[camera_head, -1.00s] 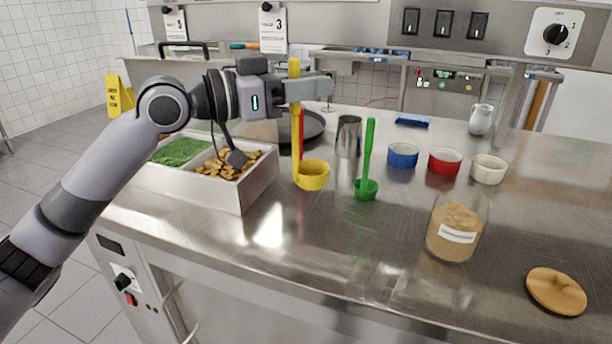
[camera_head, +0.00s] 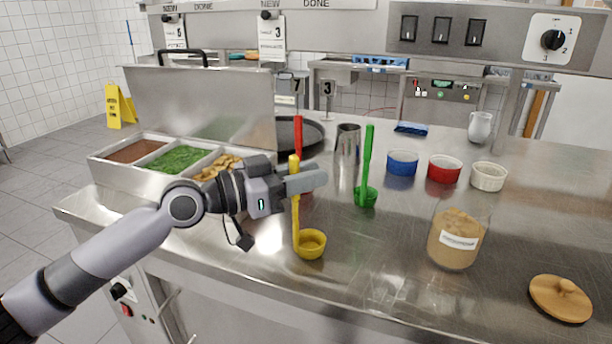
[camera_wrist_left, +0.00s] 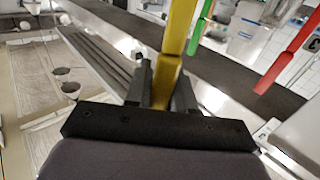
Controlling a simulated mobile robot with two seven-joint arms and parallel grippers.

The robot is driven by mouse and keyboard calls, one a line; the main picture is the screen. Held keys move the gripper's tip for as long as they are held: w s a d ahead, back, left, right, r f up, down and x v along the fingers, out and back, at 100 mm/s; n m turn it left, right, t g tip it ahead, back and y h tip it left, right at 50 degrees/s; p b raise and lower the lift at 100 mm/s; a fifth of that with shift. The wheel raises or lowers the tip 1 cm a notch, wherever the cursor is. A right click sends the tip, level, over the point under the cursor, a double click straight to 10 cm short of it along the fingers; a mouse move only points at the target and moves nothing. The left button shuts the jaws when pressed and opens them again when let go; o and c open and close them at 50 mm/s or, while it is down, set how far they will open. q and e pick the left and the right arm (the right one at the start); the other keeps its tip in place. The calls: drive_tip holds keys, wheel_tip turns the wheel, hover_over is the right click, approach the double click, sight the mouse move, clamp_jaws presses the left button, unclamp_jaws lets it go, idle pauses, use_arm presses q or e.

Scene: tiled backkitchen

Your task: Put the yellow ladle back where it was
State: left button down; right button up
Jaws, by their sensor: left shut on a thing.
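The yellow ladle (camera_head: 311,244) hangs upright with its bowl low, near the front of the steel counter. My left gripper (camera_head: 300,181) is shut on its upper handle. In the left wrist view the yellow handle (camera_wrist_left: 179,35) stands between the two fingers of my left gripper (camera_wrist_left: 163,82). I cannot tell whether the bowl touches the counter. The red ladle (camera_head: 298,135) stands just behind, its lower part hidden by my gripper. The green ladle (camera_head: 367,160) stands to the right. My right gripper is not in view.
A food box (camera_head: 105,170) with a raised lid (camera_head: 200,100) stands left. A steel cup (camera_head: 347,145) and dark pan (camera_head: 310,130) are behind. Blue (camera_head: 402,165), red (camera_head: 444,170) and white (camera_head: 488,178) bowls, a jar (camera_head: 458,240) and wooden lid (camera_head: 560,298) stand right.

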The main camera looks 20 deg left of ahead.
use_arm(q)
drive_tip(key=shift+f, duration=0.1)
drive_tip(key=c, duration=1)
unclamp_jaws()
drive_tip(key=shift+o, duration=0.2)
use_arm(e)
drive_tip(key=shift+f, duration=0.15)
use_arm(q)
drive_tip(key=shift+r, duration=0.2)
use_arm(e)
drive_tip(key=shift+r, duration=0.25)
use_arm(q)
drive_tip(key=b+v, duration=0.6)
drive_tip(key=v, duration=0.6)
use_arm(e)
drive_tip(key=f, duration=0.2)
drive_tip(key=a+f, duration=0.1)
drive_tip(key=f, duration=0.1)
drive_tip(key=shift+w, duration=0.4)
use_arm(q)
drive_tip(key=shift+s, duration=0.1)
